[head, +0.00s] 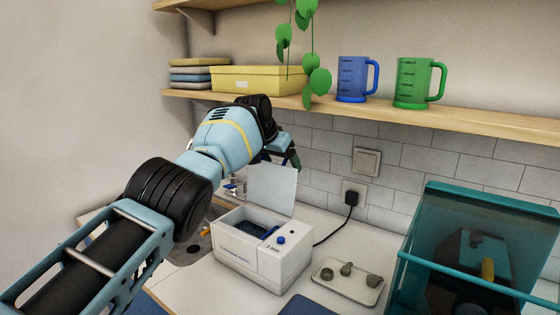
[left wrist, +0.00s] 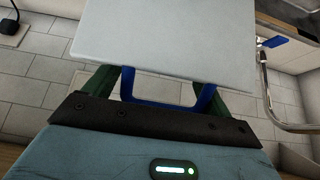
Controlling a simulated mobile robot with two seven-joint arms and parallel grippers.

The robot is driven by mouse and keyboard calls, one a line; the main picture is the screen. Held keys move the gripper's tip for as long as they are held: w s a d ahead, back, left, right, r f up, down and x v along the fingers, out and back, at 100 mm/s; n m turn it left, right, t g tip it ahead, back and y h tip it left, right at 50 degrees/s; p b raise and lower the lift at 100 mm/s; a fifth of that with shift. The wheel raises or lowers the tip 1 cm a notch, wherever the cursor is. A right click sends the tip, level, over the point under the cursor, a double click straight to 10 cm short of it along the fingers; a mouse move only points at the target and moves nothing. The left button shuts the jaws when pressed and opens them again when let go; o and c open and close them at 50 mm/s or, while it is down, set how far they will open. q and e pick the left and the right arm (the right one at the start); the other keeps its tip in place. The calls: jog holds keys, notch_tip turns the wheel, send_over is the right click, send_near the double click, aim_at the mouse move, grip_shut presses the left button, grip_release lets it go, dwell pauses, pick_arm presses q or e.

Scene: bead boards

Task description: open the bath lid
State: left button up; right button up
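The bath (head: 262,254) is a white box with a dark blue basin and a blue knob on top. Its pale lid (head: 272,188) stands raised, nearly upright, at the back of the basin. In the left wrist view the lid (left wrist: 170,38) fills the top middle, with a blue handle (left wrist: 166,92) at its edge. My left gripper (head: 288,158) is just above and behind the lid's top edge. Its green fingers (left wrist: 162,82) are spread apart, one near each side of the handle; the lid hides their tips. My right gripper is not in view.
A tray (head: 347,283) with several small grey parts lies right of the bath. A teal clear-walled case (head: 478,205) stands at the far right. A black plug and cord (head: 351,198) run from the wall. A shelf (head: 460,120) with mugs (head: 351,82) hangs above.

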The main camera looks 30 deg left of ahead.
pick_arm(q)
jog(key=shift+a+r, duration=0.1)
jog(key=shift+r, duration=0.25)
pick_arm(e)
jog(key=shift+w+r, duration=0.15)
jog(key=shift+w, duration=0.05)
pick_arm(q)
jog(key=p+v, duration=0.4)
jog(key=v, duration=0.3)
jog(key=shift+s+r, duration=0.25)
jog(key=shift+s, duration=0.05)
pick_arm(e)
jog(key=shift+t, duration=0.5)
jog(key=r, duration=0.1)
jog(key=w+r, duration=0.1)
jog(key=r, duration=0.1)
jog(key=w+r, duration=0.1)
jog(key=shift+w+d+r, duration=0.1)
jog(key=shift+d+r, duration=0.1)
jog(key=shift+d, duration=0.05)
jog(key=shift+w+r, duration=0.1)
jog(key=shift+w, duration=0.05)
pick_arm(q)
jog(key=shift+f, duration=0.1)
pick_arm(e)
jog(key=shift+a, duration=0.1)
